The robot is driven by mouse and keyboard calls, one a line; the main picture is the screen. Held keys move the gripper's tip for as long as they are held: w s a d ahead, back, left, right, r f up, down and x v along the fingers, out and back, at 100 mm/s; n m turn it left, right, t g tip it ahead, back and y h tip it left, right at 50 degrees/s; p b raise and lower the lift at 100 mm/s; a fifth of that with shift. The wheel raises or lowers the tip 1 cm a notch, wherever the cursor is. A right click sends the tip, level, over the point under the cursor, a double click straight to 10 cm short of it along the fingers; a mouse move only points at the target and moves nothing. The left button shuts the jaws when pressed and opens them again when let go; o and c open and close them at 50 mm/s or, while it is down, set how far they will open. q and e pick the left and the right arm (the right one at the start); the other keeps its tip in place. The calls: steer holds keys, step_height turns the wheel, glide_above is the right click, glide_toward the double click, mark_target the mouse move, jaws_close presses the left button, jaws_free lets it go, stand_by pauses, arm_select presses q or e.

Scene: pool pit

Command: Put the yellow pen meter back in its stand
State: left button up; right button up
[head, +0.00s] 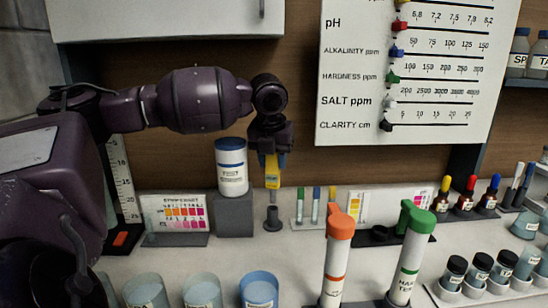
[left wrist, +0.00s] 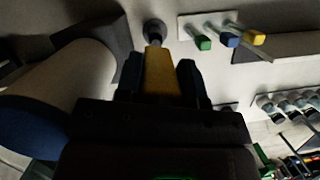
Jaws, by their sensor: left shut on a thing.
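The yellow pen meter (head: 272,172) hangs upright in my left gripper (head: 271,153), with its narrow grey lower end pointing down. My left gripper is shut on its upper part. In the left wrist view the yellow body (left wrist: 159,72) shows between the two dark fingers (left wrist: 159,82). The small dark stand (head: 273,222) is on the counter directly below the meter in the head view. A round dark stand top (left wrist: 154,30) also shows beyond the meter's end in the left wrist view. I cannot tell whether the tip is inside the stand or just above it. My right gripper is not in view.
A white bottle with a blue cap (head: 231,168) stands on a grey block (head: 235,214) close left of the stand. A rack of colored-cap vials (head: 315,207) is to the right. Two tall tubes (head: 338,255) (head: 411,252) and blue cups (head: 259,289) stand in front.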

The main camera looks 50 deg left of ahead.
mark_target(273, 184)
arm_select(q)
steer(key=shift+f, duration=1.2)
stand_by(0.5)
steer(key=shift+f, duration=1.15)
steer(key=shift+f+p, duration=0.3)
steer(key=shift+f, duration=0.15)
stand_by(0.5)
steer(key=shift+f, duration=0.5)
